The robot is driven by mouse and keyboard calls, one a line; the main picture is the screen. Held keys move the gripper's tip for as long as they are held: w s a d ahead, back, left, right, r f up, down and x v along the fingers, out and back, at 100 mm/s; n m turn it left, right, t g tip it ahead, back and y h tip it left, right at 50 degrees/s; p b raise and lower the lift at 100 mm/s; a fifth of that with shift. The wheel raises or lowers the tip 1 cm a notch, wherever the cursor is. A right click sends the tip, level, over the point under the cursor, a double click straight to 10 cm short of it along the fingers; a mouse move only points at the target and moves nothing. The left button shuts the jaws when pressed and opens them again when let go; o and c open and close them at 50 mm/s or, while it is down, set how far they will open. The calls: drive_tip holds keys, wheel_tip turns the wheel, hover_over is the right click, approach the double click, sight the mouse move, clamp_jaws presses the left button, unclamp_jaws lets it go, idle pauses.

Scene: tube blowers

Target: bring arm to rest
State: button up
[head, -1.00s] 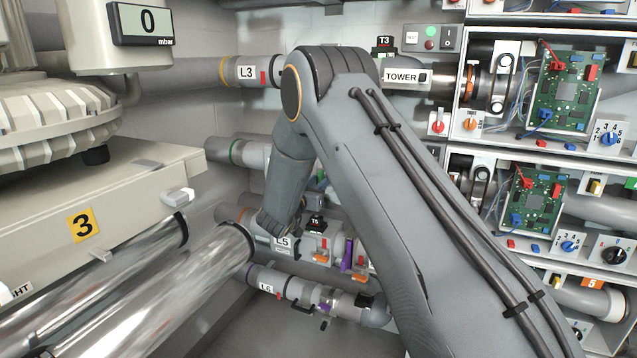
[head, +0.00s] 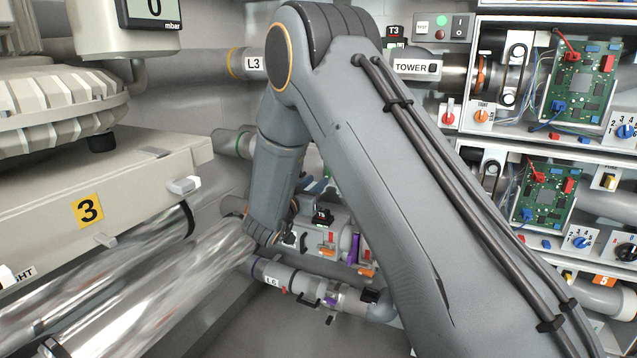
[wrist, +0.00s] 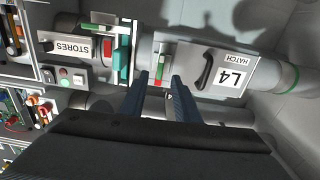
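My arm (head: 375,160) rises from the lower right of the head view to a bent elbow at the top middle. Its forearm (head: 278,165) hangs down in front of the pipes, and its lower end covers part of the pipe run there. My gripper's fingers do not show clearly in the head view. In the wrist view my gripper (wrist: 160,78) has its two dark fingers apart, with nothing held between them. Beyond the fingers are a pipe with the L4 HATCH label (wrist: 229,80) and a red and green strip.
A pale machine marked 3 (head: 88,212) and shiny cylinders (head: 190,285) stand at left, close to my forearm. The L3 pipe (head: 253,64) runs behind the elbow. The L6 pipe (head: 300,285) lies below. Shelves with green circuit boards (head: 580,85) fill the right.

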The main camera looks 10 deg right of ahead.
idle(0.3)
drive_tip(key=s+a+f+n+g+y, duration=0.1)
drive_tip(key=s+f+n+g+y, duration=0.25)
drive_tip(key=s+y, duration=0.4)
drive_tip(key=s+f+n+g+y, duration=0.2)
drive_tip(key=s+f+g+y, duration=0.15)
drive_tip(key=s, duration=0.65)
drive_tip(key=s+d+g, duration=0.2)
drive_tip(key=s+g, duration=0.1)
drive_tip(key=s, duration=0.9)
drive_tip(key=s+d+f+n+g, duration=0.1)
drive_tip(key=s+d+g, duration=0.2)
drive_tip(key=s, duration=1)
drive_tip(key=shift+d+g, duration=0.35)
drive_tip(key=shift+g, duration=0.35)
drive_tip(key=shift+f+n, duration=0.1)
drive_tip(key=shift+n, duration=0.15)
